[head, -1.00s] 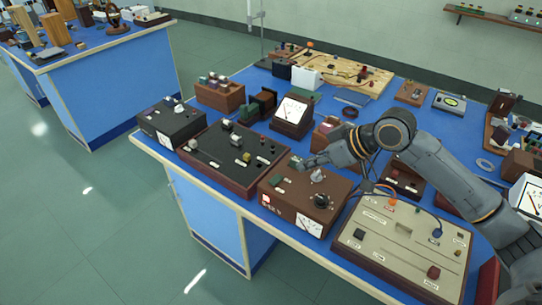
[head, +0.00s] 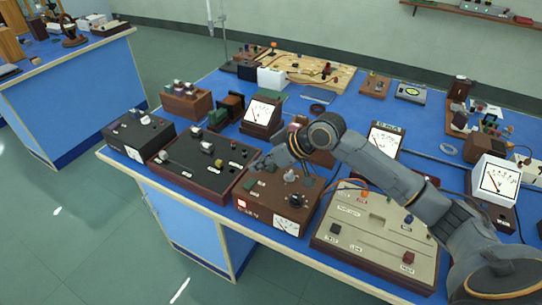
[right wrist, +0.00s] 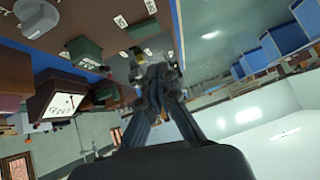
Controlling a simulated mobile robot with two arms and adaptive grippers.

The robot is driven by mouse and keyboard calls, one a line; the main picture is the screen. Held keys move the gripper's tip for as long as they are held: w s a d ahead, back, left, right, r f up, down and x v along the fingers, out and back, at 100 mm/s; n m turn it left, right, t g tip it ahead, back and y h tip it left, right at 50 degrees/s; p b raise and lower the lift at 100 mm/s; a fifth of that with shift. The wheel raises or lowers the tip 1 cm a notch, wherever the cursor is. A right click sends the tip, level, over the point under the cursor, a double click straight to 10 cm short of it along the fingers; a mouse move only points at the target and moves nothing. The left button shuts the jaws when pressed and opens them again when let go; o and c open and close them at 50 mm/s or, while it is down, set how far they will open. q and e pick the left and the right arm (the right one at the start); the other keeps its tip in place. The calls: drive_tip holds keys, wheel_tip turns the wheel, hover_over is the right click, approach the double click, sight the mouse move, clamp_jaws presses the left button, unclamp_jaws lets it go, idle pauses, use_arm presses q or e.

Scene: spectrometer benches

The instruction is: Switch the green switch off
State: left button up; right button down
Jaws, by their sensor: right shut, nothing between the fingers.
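The green switch (head: 257,187) is on top of the brown box (head: 268,211), towards its left side. In the right wrist view a green block-shaped switch (right wrist: 86,50) stands on the brown panel, left of the fingers. My right gripper (head: 258,164) is shut and empty, pointing left near the back left of the brown box, close behind the switch. Its fingers are together in the right wrist view (right wrist: 150,75). I cannot tell whether they touch the box. The switch's position, on or off, is too small to read. My left gripper is out of view.
A black panel box (head: 195,185) stands left of the brown box, a beige panel box (head: 365,252) right of it. A grey knob (head: 290,175) and a black knob (head: 297,201) stick up from the brown box. A meter (head: 262,113) stands behind.

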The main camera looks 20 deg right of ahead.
sight(247, 184)
drive_tip(key=f, duration=0.1)
drive_tip(key=a+f, duration=0.1)
drive_tip(key=w+f, duration=0.1)
drive_tip(key=f, duration=0.1)
drive_tip(key=shift+a+p, duration=0.2)
drive_tip(key=shift+p, duration=0.2)
drive_tip(key=shift+s+f, duration=0.2)
drive_tip(key=shift+f, duration=0.35)
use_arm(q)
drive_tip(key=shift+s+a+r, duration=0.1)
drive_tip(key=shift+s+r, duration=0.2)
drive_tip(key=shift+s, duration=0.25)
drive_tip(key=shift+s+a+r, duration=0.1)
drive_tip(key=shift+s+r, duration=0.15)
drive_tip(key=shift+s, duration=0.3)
use_arm(e)
drive_tip(key=shift+f, duration=0.2)
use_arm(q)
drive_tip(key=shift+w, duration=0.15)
